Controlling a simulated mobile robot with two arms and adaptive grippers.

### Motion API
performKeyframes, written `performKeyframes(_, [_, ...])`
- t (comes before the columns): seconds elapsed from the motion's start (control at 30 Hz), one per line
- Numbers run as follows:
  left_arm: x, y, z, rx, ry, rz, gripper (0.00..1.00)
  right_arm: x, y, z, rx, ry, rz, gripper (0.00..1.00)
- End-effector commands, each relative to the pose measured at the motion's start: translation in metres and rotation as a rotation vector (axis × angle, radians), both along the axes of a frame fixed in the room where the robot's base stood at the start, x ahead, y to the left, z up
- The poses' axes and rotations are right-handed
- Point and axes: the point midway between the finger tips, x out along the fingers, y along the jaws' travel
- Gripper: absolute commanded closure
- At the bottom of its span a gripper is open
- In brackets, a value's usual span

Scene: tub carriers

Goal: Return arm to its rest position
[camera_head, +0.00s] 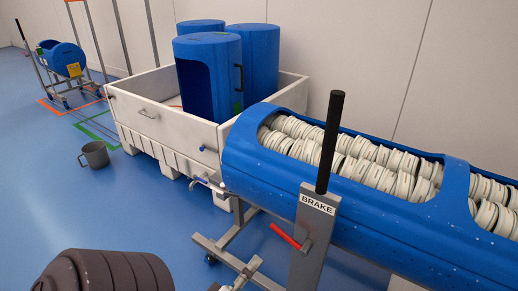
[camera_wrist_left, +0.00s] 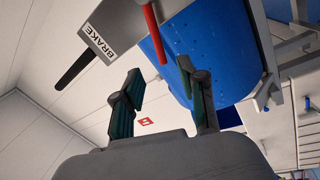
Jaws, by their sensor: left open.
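My left gripper (camera_wrist_left: 160,78) is open in the left wrist view, its two dark green-padded fingers apart with nothing between them. Past the fingertips are a red lever (camera_wrist_left: 154,35) and a grey post marked BRAKE (camera_wrist_left: 112,28). They look apart from the fingers. In the head view the red lever (camera_head: 286,236) sticks out to the left of the BRAKE post (camera_head: 312,240), below its black upright handle (camera_head: 330,142). A dark ribbed part, likely my left arm, shows at the bottom left of the head view. My right gripper is not in view.
A blue tub (camera_head: 270,170) full of white discs lies on a wheeled frame close on the right. A white crate (camera_head: 190,135) behind holds several blue tubs. A grey mug-shaped bucket (camera_head: 95,154) stands on the floor.

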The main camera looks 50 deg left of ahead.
Motion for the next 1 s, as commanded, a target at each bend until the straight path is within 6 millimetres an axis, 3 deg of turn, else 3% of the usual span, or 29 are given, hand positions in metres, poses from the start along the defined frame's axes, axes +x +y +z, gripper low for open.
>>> performKeyframes(0.67, [0.004, -0.007, -0.003, 0.019, 0.027, -0.018, 0.59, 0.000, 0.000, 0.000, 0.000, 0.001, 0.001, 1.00])
performKeyframes(0.77, [0.017, -0.029, -0.015, 0.083, 0.120, -0.080, 0.59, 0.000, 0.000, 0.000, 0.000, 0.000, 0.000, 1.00])
performKeyframes(0.9, [0.035, -0.079, -0.046, 0.275, 0.350, -0.238, 0.59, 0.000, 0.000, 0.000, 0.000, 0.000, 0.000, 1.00])
performKeyframes(1.0, [0.038, -0.111, -0.070, 0.454, 0.528, -0.367, 0.59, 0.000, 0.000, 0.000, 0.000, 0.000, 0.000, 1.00])
